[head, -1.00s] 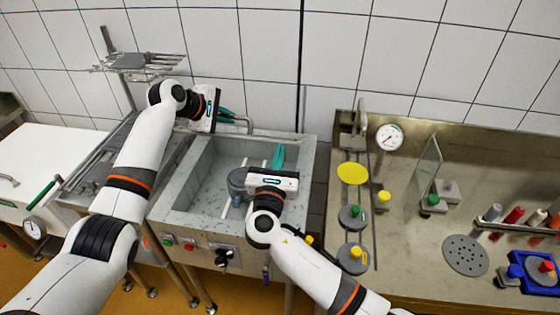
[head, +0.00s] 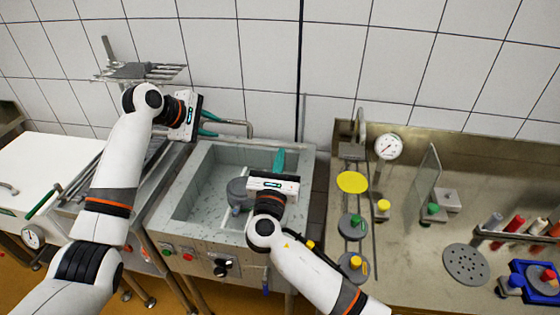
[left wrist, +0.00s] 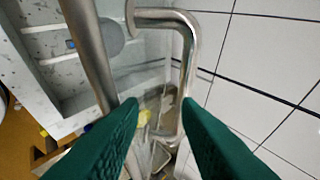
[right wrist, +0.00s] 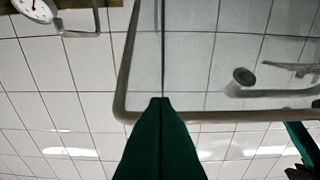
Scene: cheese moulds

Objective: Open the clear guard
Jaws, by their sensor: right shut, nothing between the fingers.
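A clear pane in a grey rounded frame, which looks like the clear guard (right wrist: 128,65), shows in the right wrist view; I cannot make out its outline in the head view, nor how far it is open. My right gripper (head: 279,160) is shut and empty over the vat; its fingertips (right wrist: 161,100) overlap the frame's lower bar in the right wrist view, contact unclear. My left gripper (head: 209,124) is open at the vat's back left. A bent metal tube (head: 232,122) lies just beyond its fingers; the tube (left wrist: 188,60) also shows in the left wrist view.
The stone-grey vat (head: 183,223) holds a grey stirrer part (head: 237,190). A tool rack (head: 140,71) hangs on the wall at left. At right, the steel bench (head: 400,270) carries a gauge (head: 388,147), an upright clear panel (head: 424,185) and several coloured knobs.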

